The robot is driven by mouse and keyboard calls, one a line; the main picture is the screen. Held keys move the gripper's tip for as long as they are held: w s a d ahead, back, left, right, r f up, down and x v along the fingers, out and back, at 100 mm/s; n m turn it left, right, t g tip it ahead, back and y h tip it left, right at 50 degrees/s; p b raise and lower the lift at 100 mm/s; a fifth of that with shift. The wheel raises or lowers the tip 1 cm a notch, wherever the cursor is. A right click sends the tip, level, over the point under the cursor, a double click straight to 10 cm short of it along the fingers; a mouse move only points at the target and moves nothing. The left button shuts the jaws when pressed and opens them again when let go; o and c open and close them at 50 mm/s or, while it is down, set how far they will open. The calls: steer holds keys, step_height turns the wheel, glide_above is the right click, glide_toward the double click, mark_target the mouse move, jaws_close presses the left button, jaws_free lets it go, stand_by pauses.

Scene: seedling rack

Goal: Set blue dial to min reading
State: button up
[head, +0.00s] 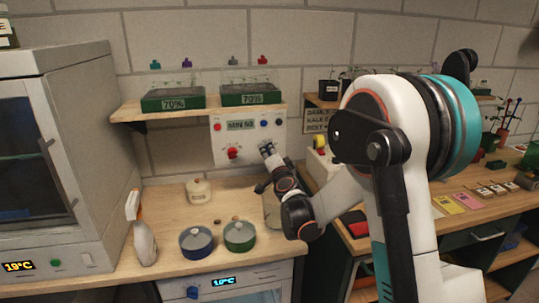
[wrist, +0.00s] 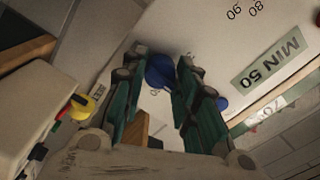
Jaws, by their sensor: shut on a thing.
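The white control panel (head: 218,146) hangs on the wall under a shelf. It carries a label reading "MIN 50" (head: 240,125) and a red dial (head: 233,153). My gripper (head: 267,150) reaches the panel's right side and hides the blue dial in the head view. In the wrist view the blue dial (wrist: 159,72) sits between the green fingers of my gripper (wrist: 163,75), which is shut on it. The numbers 80 and 90 show on the panel above it. The dial's pointer is hidden, so its reading cannot be told.
A shelf (head: 130,111) with two green trays is above the panel. Blue (head: 196,242) and green (head: 240,236) pots, a cream bottle (head: 199,190) and a spray bottle (head: 143,238) stand on the counter below. A grey cabinet (head: 100,100) is at left.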

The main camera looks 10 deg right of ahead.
steer(key=shift+m, duration=1.5)
steer(key=o, duration=1.1)
steer(key=s, duration=1.2)
